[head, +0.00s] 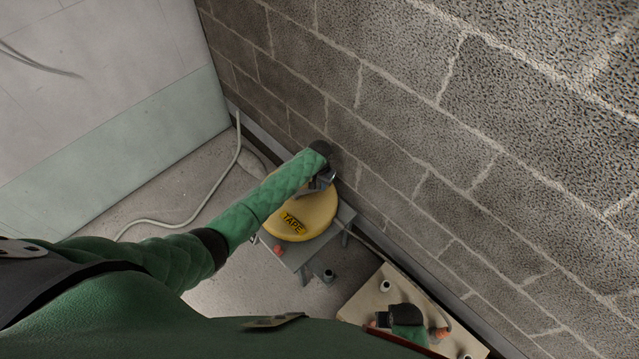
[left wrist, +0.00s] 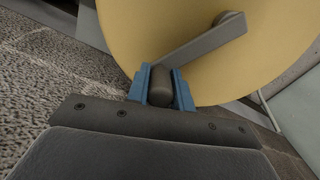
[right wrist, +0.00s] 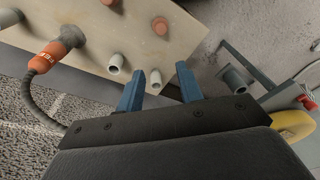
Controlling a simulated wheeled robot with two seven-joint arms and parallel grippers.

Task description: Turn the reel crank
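The yellow reel (head: 313,210), marked TAPE, sits on a small grey stand by the block wall. Its face also fills much of the left wrist view (left wrist: 285,50). A flat grey crank arm (left wrist: 200,42) runs from the reel's hub to a rounded dark grey handle (left wrist: 160,86). My left gripper (left wrist: 161,92) has its blue fingers closed on both sides of that handle. In the head view my left gripper (head: 322,181) is at the reel's far edge and hides the crank. My right gripper (right wrist: 160,92) is open and empty over the beige board.
The beige board (head: 362,297) at lower right carries pipe stubs (right wrist: 116,63) and an orange plug (right wrist: 48,57) with a dark cable. The block wall (head: 420,130) is close behind the reel. A pale cable lies on the floor at left.

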